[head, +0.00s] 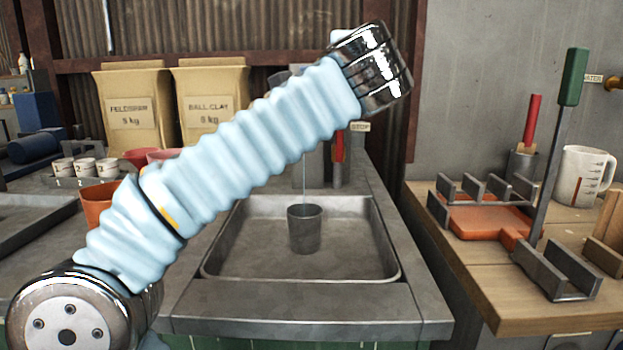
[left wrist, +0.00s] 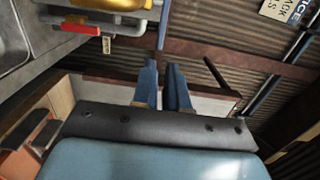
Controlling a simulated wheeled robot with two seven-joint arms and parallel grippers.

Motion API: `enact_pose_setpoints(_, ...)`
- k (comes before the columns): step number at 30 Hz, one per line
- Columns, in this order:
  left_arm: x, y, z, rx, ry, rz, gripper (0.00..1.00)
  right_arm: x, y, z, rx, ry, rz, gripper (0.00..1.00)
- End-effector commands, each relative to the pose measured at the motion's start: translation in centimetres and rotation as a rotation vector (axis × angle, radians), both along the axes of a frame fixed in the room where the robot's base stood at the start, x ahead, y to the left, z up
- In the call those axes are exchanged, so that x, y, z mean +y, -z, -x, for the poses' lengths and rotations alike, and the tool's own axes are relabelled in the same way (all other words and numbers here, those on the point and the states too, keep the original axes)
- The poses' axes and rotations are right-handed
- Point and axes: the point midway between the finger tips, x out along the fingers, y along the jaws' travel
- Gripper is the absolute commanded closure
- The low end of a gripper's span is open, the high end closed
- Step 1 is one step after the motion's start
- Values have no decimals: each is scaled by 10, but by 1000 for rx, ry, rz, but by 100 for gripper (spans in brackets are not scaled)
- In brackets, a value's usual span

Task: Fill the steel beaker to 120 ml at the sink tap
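The grey steel beaker (head: 305,232) stands upright in the sink basin (head: 245,262) in the head view. A thin vertical stream of water (head: 305,172) comes down into its mouth. The water level inside cannot be read. The tap is hidden behind my left arm, which crosses the view in front of the sink. In the left wrist view my left gripper (left wrist: 163,85) shows two blue fingers with a narrow gap and nothing visible between them. Its fingers are not seen in the head view and are away from the beaker. My right gripper is not in view.
A red-handled lever (head: 338,147) stands behind the sink near a small STOP label (head: 360,126). On the right wooden bench (head: 480,272) are an orange tray (head: 487,222), a measuring jug (head: 584,178) and metal racks. Sacks (head: 132,105) and small cups stand at the left.

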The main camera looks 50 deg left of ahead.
Motion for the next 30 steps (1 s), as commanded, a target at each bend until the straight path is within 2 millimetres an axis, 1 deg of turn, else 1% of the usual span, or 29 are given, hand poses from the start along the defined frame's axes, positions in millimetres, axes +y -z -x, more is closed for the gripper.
enact_pose_setpoints(1, 0, 0, 0, -1, 0, 2, 95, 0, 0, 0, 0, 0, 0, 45)
enact_pose_setpoints(2, 1, 1, 0, -2, 2, 9, 100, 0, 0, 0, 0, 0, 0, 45)
enact_pose_setpoints(5, 13, 9, 2, -43, 33, 106, 100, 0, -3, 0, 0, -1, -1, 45)
enact_pose_setpoints(6, 21, 15, 5, -79, 57, 184, 100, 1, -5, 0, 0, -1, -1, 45)
enact_pose_setpoints(8, 31, 24, 11, -160, 100, 339, 100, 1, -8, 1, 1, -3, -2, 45)
enact_pose_setpoints(9, 35, 28, 16, -227, 127, 451, 100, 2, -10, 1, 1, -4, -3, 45)
enact_pose_setpoints(11, 38, 31, 25, -334, 164, 611, 100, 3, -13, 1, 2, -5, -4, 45)
enact_pose_setpoints(12, 38, 31, 30, -404, 186, 710, 100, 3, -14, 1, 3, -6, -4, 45)
enact_pose_setpoints(14, 36, 27, 39, -515, 214, 847, 100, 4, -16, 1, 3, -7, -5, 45)
enact_pose_setpoints(15, 35, 24, 45, -591, 230, 934, 100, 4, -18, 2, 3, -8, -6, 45)
enact_pose_setpoints(18, 31, 12, 60, -773, 267, 1121, 100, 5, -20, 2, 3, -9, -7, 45)
enact_pose_setpoints(21, 26, 3, 68, -890, 297, 1235, 100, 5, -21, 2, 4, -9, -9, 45)
enact_pose_setpoints(23, 26, 0, 69, -923, 305, 1267, 100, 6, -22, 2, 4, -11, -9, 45)
enact_pose_setpoints(26, 28, -1, 62, -935, 308, 1283, 100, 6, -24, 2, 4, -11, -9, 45)
enact_pose_setpoints(29, 35, -1, 48, -932, 308, 1281, 100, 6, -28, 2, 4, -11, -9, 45)
enact_pose_setpoints(30, 38, -1, 41, -930, 307, 1281, 100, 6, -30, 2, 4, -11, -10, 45)
